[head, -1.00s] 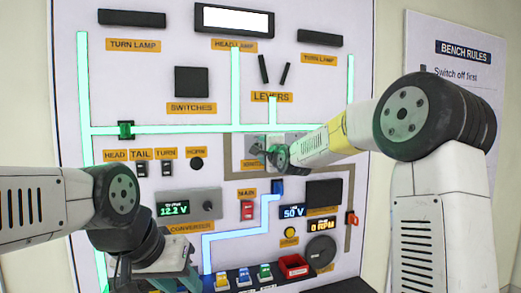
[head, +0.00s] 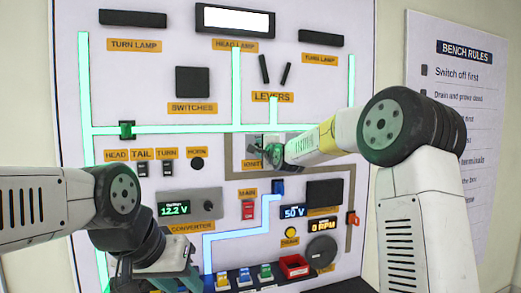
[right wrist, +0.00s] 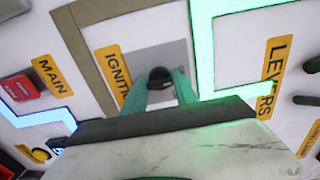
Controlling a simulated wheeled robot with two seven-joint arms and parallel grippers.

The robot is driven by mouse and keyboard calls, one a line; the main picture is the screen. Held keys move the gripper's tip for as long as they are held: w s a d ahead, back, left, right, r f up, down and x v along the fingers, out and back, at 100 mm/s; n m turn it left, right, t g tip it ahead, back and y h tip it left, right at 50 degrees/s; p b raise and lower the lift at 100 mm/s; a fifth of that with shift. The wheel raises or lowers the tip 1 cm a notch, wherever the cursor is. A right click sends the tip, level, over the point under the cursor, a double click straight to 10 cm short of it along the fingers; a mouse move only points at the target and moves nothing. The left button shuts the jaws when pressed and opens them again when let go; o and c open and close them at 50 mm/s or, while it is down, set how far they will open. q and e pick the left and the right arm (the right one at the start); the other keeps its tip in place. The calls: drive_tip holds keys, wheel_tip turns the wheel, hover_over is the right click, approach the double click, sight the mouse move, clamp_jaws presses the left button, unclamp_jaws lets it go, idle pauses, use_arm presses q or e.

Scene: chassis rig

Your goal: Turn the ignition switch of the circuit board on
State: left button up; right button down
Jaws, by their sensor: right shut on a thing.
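The ignition switch shows in the right wrist view as a dark knob (right wrist: 160,73) on a grey plate (right wrist: 178,52), beside the yellow IGNITION label (right wrist: 113,72). My right gripper (right wrist: 160,88) has its green fingers on both sides of the knob and is shut on it. In the head view the right gripper (head: 262,154) is against the board (head: 215,75) and hides most of the switch. My left gripper (head: 186,281) is low at the left in front of the board, partly cut off by the picture edge. Its opening is unclear.
The red MAIN switch (head: 247,210) and the levers (head: 275,70) are on the board near the right gripper. A row of small coloured switches (head: 245,276) and a red tray (head: 294,266) lie along the bottom. A rules poster (head: 455,130) hangs at right.

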drive_tip(key=shift+m, duration=0.4)
drive_tip(key=m, duration=1.1)
drive_tip(key=shift+f, duration=0.1)
idle(0.4)
drive_tip(key=c, duration=1)
unclamp_jaws()
drive_tip(key=shift+c, duration=0.2)
